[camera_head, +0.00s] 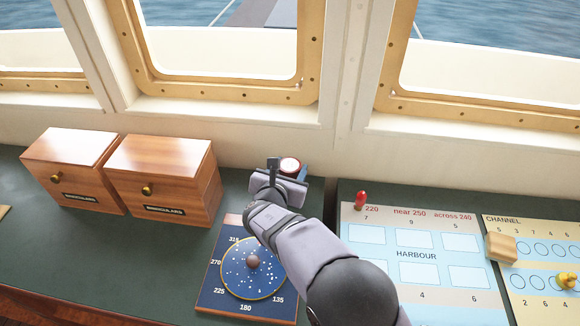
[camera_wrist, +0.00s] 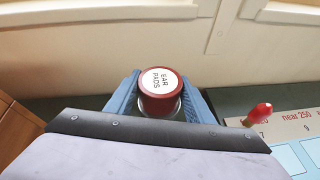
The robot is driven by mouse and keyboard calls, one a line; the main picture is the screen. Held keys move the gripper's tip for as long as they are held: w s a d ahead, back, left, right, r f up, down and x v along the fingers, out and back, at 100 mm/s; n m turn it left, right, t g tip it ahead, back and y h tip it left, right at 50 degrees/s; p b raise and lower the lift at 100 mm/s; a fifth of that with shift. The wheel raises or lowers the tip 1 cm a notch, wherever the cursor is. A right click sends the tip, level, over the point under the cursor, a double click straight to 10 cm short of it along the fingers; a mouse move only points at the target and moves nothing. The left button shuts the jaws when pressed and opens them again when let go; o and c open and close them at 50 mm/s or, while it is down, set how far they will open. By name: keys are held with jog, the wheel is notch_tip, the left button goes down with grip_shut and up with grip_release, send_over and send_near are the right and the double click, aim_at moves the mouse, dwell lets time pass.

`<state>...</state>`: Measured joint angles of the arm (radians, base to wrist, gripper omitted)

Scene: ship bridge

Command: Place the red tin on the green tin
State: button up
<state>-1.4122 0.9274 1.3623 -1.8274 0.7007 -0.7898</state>
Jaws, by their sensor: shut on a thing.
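The red tin (camera_wrist: 158,101) has a white top lettered "EAR PADS" and sits between the blue fingers of my gripper (camera_wrist: 160,90) in the wrist view. My gripper is shut on it. In the head view the red tin (camera_head: 290,165) shows only its white top and red rim beyond my wrist, near the wall at the back of the console. The green tin cannot be made out in either view. A pale grey-green edge shows just under the red tin in the wrist view, too little to tell what it is.
Two wooden boxes (camera_head: 163,172) with brass knobs stand to the left. A blue compass chart (camera_head: 240,292) with a brown ball lies in front. A red peg (camera_head: 361,200) stands on the harbour board (camera_head: 415,285) to the right. The window wall rises close behind my gripper.

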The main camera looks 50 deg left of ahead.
jog(key=shift+f, duration=0.15)
jog(key=o, duration=1.1)
jog(key=shift+r, duration=0.2)
jog(key=b+v, duration=0.3)
jog(key=v, duration=0.9)
jog(key=shift+b, duration=0.35)
